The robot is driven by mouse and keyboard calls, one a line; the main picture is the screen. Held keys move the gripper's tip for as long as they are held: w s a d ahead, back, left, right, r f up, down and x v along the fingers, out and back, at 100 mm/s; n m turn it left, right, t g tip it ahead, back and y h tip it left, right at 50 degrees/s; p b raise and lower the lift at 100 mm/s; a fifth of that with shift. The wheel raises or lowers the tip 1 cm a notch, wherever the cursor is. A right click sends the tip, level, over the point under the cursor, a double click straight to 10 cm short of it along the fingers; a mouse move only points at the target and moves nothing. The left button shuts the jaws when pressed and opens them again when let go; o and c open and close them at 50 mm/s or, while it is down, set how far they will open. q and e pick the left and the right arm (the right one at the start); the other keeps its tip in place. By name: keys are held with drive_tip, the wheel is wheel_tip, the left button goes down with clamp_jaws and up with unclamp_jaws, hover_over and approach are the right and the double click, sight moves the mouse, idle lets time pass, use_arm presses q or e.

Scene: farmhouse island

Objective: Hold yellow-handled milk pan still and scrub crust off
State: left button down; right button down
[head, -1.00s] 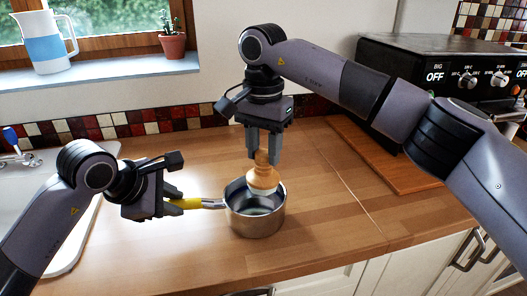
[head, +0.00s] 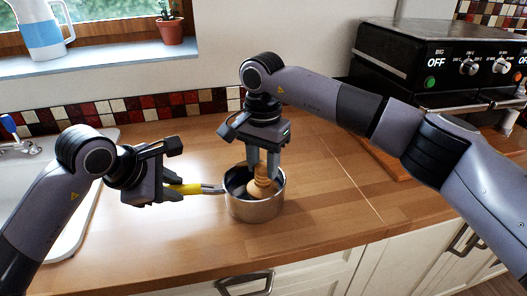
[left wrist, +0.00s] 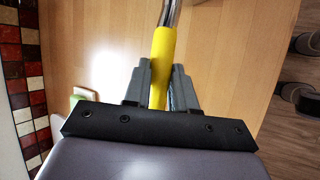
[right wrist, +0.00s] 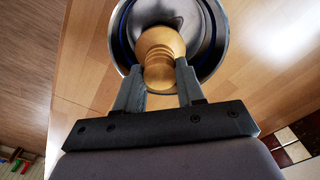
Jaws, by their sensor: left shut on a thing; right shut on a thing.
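The steel milk pan (head: 256,208) stands upright on the wooden worktop, with its yellow handle (head: 187,188) pointing left. My left gripper (head: 178,188) is shut on the handle; the left wrist view shows the yellow grip (left wrist: 161,60) between the fingers. My right gripper (head: 263,168) is shut on a round wooden-topped brush (head: 260,189), which is lowered inside the pan. The right wrist view shows the brush knob (right wrist: 159,52) between the fingers and a dark patch (right wrist: 172,20) on the pan floor. The brush's underside is hidden.
The sink (head: 75,225) is at the left. A black stove (head: 440,70) and a wooden board (head: 385,160) are at the right. A jug (head: 42,35) and potted plant (head: 170,28) stand on the windowsill. The worktop's front edge is just before the pan.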

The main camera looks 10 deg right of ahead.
drive_tip(key=shift+a+f, duration=0.3)
drive_tip(key=shift+a, duration=0.65)
drive_tip(key=shift+a+f, duration=0.25)
drive_tip(key=shift+a, duration=0.65)
drive_tip(key=shift+d, duration=1.95)
drive_tip(key=shift+a+r, duration=0.1)
drive_tip(key=shift+r, duration=4.1)
drive_tip(key=w+d+r+n, duration=0.1)
drive_tip(key=w+d+n, duration=0.15)
drive_tip(key=d, duration=0.45)
drive_tip(key=w+d+n, duration=0.2)
drive_tip(key=d+n, duration=0.1)
drive_tip(key=d, duration=0.4)
drive_tip(key=shift+n+t, duration=0.25)
drive_tip(key=shift+t, duration=0.05)
wheel_tip(320, 180, down, 10)
drive_tip(key=shift+s+r, duration=0.15)
drive_tip(key=shift+r, duration=0.05)
